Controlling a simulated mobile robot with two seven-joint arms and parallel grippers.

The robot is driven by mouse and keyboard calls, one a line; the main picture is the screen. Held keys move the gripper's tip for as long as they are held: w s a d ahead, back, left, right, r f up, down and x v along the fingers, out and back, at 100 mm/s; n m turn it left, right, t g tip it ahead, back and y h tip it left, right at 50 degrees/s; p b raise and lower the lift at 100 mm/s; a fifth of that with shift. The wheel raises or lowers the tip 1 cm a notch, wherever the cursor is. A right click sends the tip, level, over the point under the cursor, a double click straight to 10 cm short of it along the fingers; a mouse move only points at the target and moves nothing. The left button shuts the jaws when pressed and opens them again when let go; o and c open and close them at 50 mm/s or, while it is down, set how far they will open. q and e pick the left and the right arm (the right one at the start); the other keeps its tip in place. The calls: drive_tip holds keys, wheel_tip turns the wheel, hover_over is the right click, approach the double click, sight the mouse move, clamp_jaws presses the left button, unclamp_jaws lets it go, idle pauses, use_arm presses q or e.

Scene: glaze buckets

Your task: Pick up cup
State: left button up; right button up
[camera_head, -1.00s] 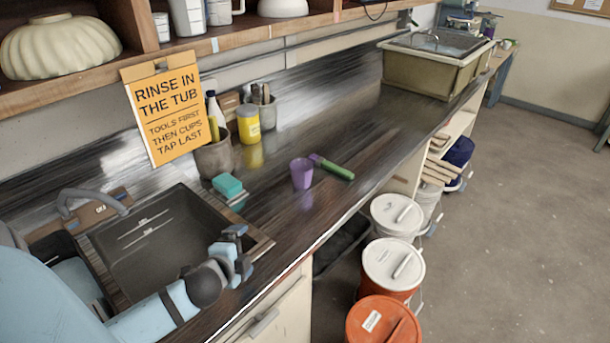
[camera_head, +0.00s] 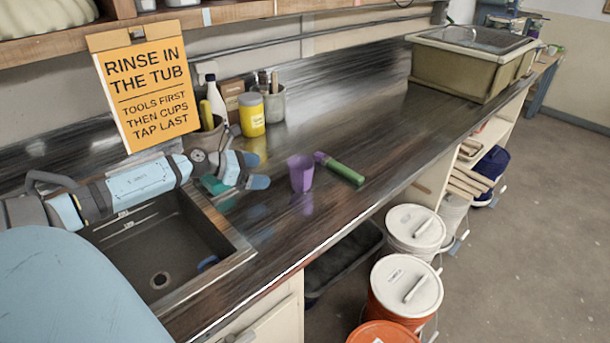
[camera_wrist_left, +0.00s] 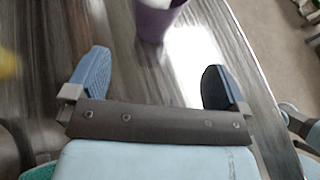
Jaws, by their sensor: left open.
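The purple cup (camera_head: 300,173) stands upright on the dark counter, right of the sink. My left gripper (camera_head: 262,170) is just left of the cup, low over the counter, with its fingers pointing toward it. In the left wrist view the gripper (camera_wrist_left: 157,82) is open and empty. There the cup (camera_wrist_left: 156,20) stands beyond the fingertips, near the middle of the gap, with its top cut off by the frame edge. My right gripper does not show.
A green-handled tool (camera_head: 342,168) lies just right of the cup. A teal sponge (camera_head: 212,185) is partly hidden behind my gripper. A yellow jar (camera_head: 251,115) and a grey pot (camera_head: 274,104) stand behind. The sink (camera_head: 160,250) is at left; a tub (camera_head: 465,62) stands far right.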

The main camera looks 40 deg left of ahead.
sight(296, 175)
use_arm(q)
drive_tip(key=x, duration=0.7)
drive_tip(key=shift+a+f+p+x, duration=0.15)
drive_tip(key=shift+p+x, duration=0.15)
drive_tip(key=shift+x, duration=1.05)
drive_tip(key=shift+a+f+p+x, duration=0.15)
drive_tip(key=shift+p+x, duration=0.1)
drive_tip(key=shift+x, duration=1.1)
drive_tip(key=shift+r, duration=0.1)
drive_tip(key=shift+c, duration=0.2)
drive_tip(key=c, duration=0.8)
